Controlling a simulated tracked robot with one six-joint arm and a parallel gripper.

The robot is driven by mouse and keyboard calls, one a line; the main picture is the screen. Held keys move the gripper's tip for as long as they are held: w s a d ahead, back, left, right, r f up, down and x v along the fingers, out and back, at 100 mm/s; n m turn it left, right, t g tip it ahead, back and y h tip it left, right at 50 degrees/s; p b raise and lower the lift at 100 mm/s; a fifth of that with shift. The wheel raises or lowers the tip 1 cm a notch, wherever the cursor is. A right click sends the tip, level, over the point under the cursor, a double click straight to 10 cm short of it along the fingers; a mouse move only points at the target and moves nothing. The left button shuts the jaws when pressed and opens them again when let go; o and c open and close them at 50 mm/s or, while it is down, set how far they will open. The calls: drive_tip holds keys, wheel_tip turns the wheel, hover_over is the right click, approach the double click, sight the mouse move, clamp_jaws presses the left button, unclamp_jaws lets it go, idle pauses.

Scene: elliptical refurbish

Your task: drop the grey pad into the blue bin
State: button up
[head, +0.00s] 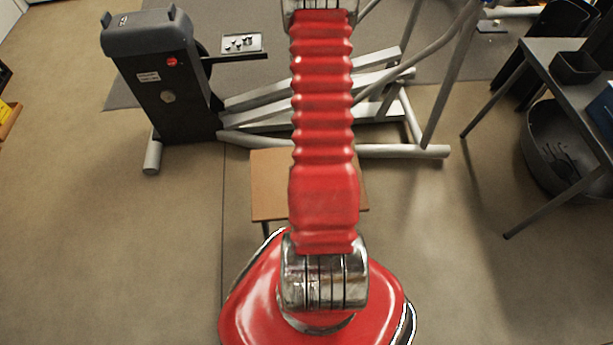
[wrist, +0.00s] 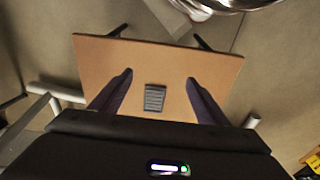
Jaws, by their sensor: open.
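The grey pad (wrist: 154,98) is a small dark ribbed rectangle lying on a light wooden table top (wrist: 155,60) in the wrist view. My gripper (wrist: 159,79) is open, with one dark finger on each side of the pad and clear gaps between. I cannot tell how far above the table the fingers are. In the head view the wooden table (head: 268,195) is partly behind my red arm, and the pad and gripper are hidden. A blue object (head: 603,112), perhaps the blue bin, is cut off at the right edge on a dark table.
The dark table (head: 565,90) at right holds a small black box (head: 575,67). A large dark tub (head: 555,150) sits below.

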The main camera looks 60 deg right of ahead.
drive_tip(key=w+d+r+t+h, duration=0.1)
drive_tip(key=w+d+t+h, duration=0.1)
drive_tip(key=w+d, duration=0.3)
drive_tip(key=shift+d+h, duration=0.25)
drive_tip(key=shift+h, duration=0.05)
drive_tip(key=shift+x, duration=4.25)
drive_tip(key=shift+x, duration=2.65)
drive_tip(key=shift+c, duration=0.4)
drive_tip(key=c, duration=1.2)
drive_tip(key=shift+o, duration=0.2)
drive_tip(key=shift+r, duration=0.15)
